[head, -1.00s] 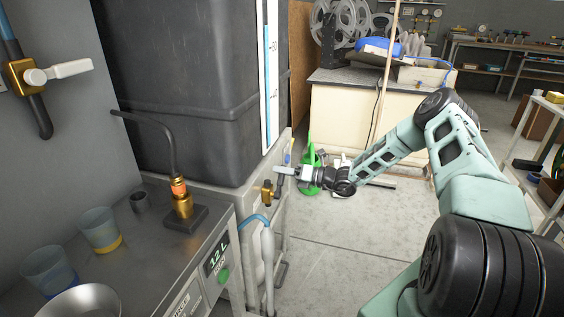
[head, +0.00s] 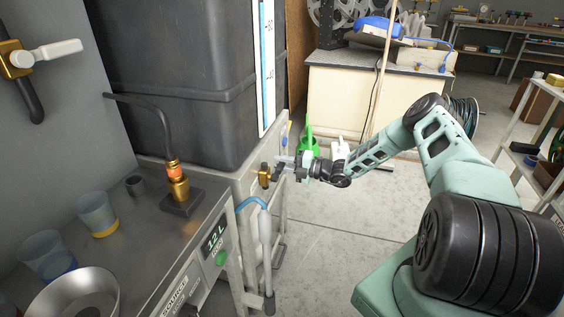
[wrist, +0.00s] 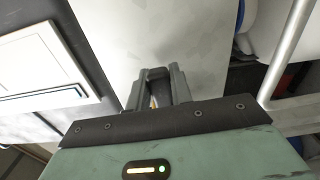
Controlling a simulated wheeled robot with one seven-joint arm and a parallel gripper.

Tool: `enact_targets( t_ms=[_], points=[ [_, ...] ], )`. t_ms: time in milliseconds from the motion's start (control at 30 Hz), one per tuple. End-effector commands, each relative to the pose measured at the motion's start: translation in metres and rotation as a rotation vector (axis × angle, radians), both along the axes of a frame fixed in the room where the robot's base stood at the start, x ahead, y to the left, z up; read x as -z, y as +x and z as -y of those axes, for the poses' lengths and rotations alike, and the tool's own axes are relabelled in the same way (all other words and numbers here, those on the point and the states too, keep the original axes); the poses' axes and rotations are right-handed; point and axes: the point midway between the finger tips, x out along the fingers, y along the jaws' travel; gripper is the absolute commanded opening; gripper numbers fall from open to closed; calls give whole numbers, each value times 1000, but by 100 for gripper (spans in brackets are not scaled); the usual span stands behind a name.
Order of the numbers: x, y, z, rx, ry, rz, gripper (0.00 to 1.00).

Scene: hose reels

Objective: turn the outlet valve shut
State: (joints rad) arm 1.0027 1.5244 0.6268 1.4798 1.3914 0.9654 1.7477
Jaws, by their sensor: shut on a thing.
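The outlet valve (head: 264,175) is a small brass fitting low on the corner of the frame under the big dark tank, in the head view. Its pale lever (head: 284,159) sticks out to the right, towards my gripper (head: 291,166). My gripper is shut on the lever, with the arm reaching in from the right. The wrist view shows the two dark fingers (wrist: 158,88) close together, with a small yellowish bit between them. The fingers hide most of the gripped part, and the lever's exact angle is hard to tell.
The dark tank (head: 180,75) stands behind a grey bench (head: 150,245) with cups, a bowl and a 12 L display. A second brass valve with a white lever (head: 45,54) is on the left wall. A green can (head: 309,145) stands behind my gripper.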

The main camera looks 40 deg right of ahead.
Motion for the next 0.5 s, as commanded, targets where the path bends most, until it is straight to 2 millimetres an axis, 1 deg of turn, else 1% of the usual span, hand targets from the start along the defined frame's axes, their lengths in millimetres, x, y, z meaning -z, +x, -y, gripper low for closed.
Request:
enact_targets(
  t_ms=[33, 133, 500],
  points=[
    [3, 0, 2, 3, 9, -12, 0],
    [5, -1, 2, 3, 29, -28, 0],
    [7, -1, 2, 3, 49, -43, 0]
  ],
)
